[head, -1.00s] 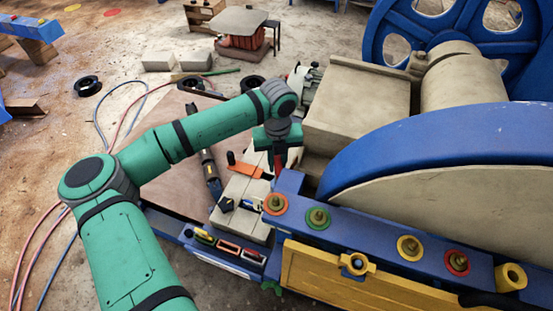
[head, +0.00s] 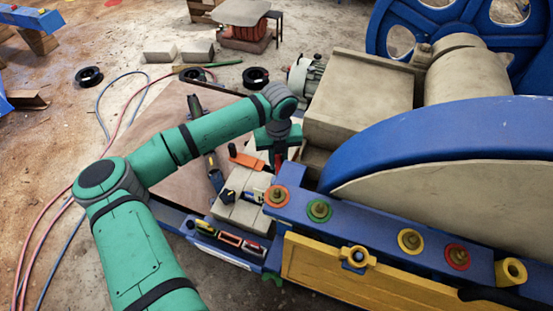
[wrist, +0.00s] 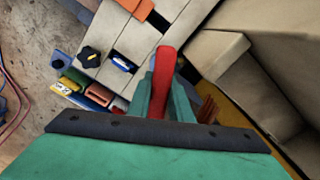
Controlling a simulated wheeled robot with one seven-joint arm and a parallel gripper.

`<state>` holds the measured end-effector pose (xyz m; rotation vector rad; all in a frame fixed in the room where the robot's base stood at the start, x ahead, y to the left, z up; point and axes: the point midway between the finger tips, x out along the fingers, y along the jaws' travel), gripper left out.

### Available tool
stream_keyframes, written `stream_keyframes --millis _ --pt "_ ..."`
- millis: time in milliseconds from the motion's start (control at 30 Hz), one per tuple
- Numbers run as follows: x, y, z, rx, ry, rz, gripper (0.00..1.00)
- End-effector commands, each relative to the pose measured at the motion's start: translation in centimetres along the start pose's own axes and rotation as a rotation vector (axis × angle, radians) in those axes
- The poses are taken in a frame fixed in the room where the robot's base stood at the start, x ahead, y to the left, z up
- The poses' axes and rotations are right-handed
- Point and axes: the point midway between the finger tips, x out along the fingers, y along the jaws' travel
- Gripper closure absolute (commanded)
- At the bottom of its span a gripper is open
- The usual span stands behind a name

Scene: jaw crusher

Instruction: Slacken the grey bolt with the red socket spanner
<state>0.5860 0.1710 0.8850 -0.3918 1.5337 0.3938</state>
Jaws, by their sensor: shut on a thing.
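My gripper (head: 277,148) is shut on the red socket spanner (wrist: 163,85), which points away from the wrist camera between the fingers. In the head view only a short red piece of the spanner (head: 278,162) shows below the gripper, just above the left end of the blue beam (head: 380,232). Its working end is hidden. Bolts stand on the beam in an orange ring (head: 276,197), a green ring (head: 319,211), a yellow ring (head: 410,241) and a red ring (head: 457,257). I cannot tell which bolt is the grey one, or whether the spanner touches any.
Pale blocks (head: 238,210) with a black knob (head: 228,196) lie left of the beam. A tray (head: 230,240) of coloured items sits in front of them. The beige crusher body (head: 355,105) and blue flywheel (head: 450,135) rise close on the right. Hoses (head: 50,235) lie on the floor at left.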

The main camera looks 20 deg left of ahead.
Motion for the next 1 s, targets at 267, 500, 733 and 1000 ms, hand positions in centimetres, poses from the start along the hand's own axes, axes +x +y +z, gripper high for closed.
stream_keyframes --millis 267,500,733,1000 --pt "0.8 0.3 0.1 -0.007 0.001 -0.001 1.00" --pt "1.5 0.4 0.1 -0.007 0.000 -0.001 1.00" --pt "2.2 0.2 0.1 -0.005 0.001 -0.001 1.00" --pt "2.9 0.2 0.1 -0.006 0.000 -0.001 1.00"
